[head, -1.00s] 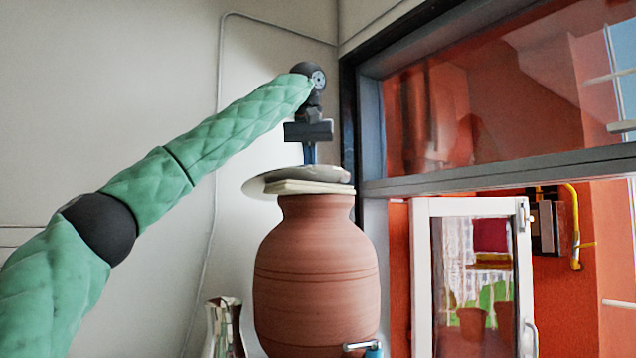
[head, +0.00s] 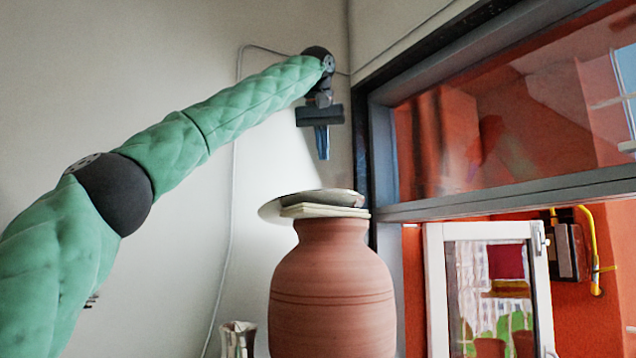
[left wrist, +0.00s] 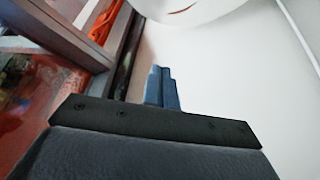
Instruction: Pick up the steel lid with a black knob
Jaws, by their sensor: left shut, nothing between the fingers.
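The steel lid (head: 343,197) lies on top of the brown clay pot (head: 332,290), with a flat pale slab (head: 324,212) under its front edge. I cannot make out its black knob. My left gripper (head: 322,157) points down above the lid, with a clear gap between fingertips and lid. Its blue fingers are shut and empty; they also show in the left wrist view (left wrist: 162,77). A pale rounded surface (left wrist: 188,8) is at the top of that view; I cannot tell whether it is the lid. My right gripper is not in view.
A dark window frame (head: 376,150) stands close to the right of the pot. A white-framed window panel (head: 435,290) is farther right. A shiny metal vessel (head: 238,338) stands at lower left of the pot. Bare wall lies to the left.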

